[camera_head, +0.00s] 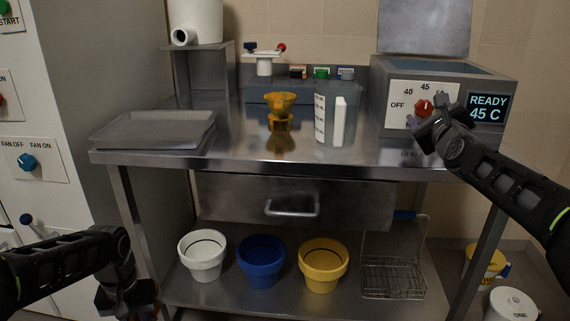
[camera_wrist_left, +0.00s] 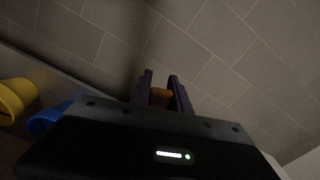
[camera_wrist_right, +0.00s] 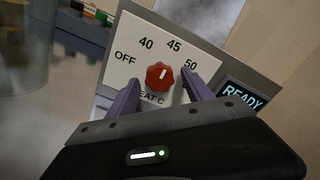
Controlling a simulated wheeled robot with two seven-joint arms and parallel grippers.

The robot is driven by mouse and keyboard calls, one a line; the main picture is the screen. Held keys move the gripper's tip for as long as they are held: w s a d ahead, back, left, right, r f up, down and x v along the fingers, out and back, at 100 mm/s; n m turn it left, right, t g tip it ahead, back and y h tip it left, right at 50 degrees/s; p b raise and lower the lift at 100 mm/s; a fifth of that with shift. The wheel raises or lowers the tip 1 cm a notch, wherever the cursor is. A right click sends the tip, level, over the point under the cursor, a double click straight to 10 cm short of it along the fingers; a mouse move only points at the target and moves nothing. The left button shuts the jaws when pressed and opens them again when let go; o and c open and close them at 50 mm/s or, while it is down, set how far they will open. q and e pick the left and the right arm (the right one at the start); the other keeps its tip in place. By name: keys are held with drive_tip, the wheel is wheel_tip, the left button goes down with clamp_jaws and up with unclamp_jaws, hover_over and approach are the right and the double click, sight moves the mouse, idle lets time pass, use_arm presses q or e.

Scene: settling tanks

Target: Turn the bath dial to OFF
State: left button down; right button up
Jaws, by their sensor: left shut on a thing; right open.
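The bath dial (camera_head: 425,107) is a red knob on the white panel of the grey bath unit (camera_head: 500,85). In the right wrist view the dial (camera_wrist_right: 160,76) has its white mark pointing up toward 45; OFF is at the panel's left. The display (camera_head: 487,108) reads READY 45 C. My right gripper (camera_wrist_right: 160,88) is open, its fingers reaching toward the panel on either side of the dial's lower part; contact cannot be told. My left gripper (camera_wrist_left: 160,90) is low at the left, shut on a small orange thing (camera_wrist_left: 160,97), mostly hidden.
The steel bench holds a grey tray (camera_head: 150,130), an amber funnel-like piece (camera_head: 281,108) and a clear container (camera_head: 325,112). White (camera_head: 203,257), blue (camera_head: 262,262) and yellow (camera_head: 323,266) pots and a wire basket (camera_head: 393,278) stand on the shelf below. A white cabinet is at left.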

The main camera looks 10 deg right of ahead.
drive_tip(key=shift+c, duration=0.2)
clamp_jaws()
idle(0.5)
drive_tip(key=shift+n, duration=0.4)
drive_tip(key=n, duration=0.7)
drive_tip(key=shift+n, duration=0.4)
drive_tip(key=n, duration=0.4)
drive_tip(key=shift+r+p, duration=0.1)
drive_tip(key=shift+p, duration=0.2)
use_arm(q)
wheel_tip(320, 180, up, 2)
drive_tip(key=shift+p, duration=0.65)
use_arm(e)
drive_tip(key=n, duration=0.5)
drive_tip(key=shift+n, duration=0.3)
